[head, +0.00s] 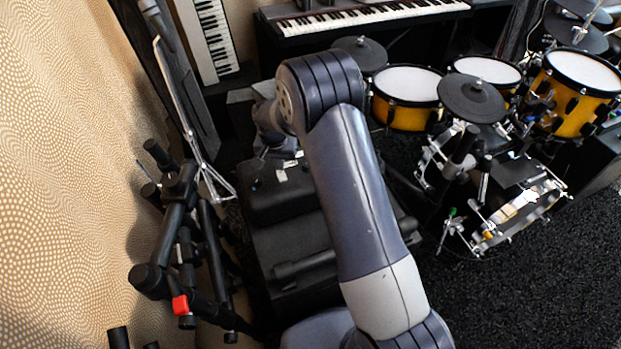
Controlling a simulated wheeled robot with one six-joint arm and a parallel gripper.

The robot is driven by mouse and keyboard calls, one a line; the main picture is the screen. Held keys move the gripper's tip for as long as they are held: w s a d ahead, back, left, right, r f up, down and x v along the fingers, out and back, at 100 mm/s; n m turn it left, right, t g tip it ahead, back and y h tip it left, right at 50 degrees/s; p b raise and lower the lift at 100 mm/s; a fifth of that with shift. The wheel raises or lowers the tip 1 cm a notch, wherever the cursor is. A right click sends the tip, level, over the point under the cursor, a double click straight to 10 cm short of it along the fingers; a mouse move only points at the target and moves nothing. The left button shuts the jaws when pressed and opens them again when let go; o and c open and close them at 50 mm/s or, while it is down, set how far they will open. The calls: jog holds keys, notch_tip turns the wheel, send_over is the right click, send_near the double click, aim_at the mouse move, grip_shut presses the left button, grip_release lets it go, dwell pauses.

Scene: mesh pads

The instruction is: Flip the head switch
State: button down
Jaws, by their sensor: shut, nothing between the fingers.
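I cannot pick out the head switch in the head view. Mesh-head drums stand at the upper right: one yellow drum with a white head (407,84), another white head (487,70) and a larger yellow drum (581,80). My grey arm rises from the bottom through the middle and bends at an elbow near the top. Its far part and wrist fold down behind the elbow, on the left side. The gripper fingers do not show.
Dark drum pads (471,98) stand by the drums. A keyboard (350,15) lies at the top. A black rack (172,235) with a red part stands at the left by a patterned wall (60,150). Dark carpet (500,300) is clear at lower right.

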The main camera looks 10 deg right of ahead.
jog(key=shift+f+b, duration=0.45)
jog(key=shift+f, duration=0.25)
jog(key=shift+r, duration=0.1)
jog(key=shift+r+p, duration=2.1)
jog(key=shift+r, duration=1.4)
jog(key=shift+f, duration=0.15)
notch_tip(320, 180, down, 7)
jog(key=b, duration=0.4)
jog(key=shift+r, duration=0.2)
